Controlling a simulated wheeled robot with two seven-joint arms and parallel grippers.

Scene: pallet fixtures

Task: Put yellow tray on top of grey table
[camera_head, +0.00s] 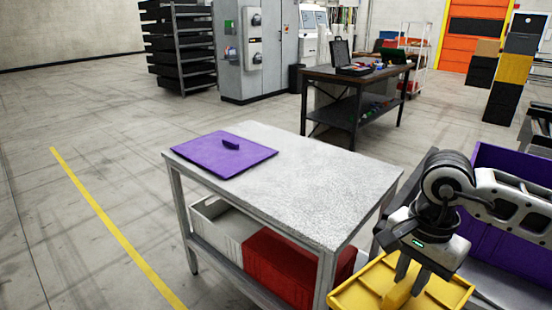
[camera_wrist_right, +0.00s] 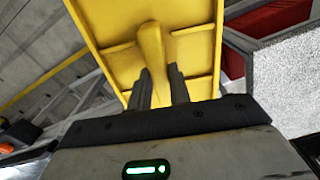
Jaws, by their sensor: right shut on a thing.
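The yellow tray (camera_head: 365,287) is at the lower right of the head view, just right of the grey table's front right corner. My right gripper (camera_head: 408,284) is shut on the tray's raised middle handle. The right wrist view shows the two fingers (camera_wrist_right: 160,88) on either side of the yellow handle (camera_wrist_right: 150,50), with the tray (camera_wrist_right: 195,40) beyond them. The grey table (camera_head: 320,185) stands in the middle of the head view, and its top also shows at the right of the wrist view (camera_wrist_right: 285,90). My left gripper is not in view.
A purple lid-like tray (camera_head: 215,158) lies on the table's far left part; the rest of the top is clear. A grey crate (camera_head: 222,228) and a red crate (camera_head: 280,265) sit on its lower shelf. A purple bin (camera_head: 500,165) stands at the right.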

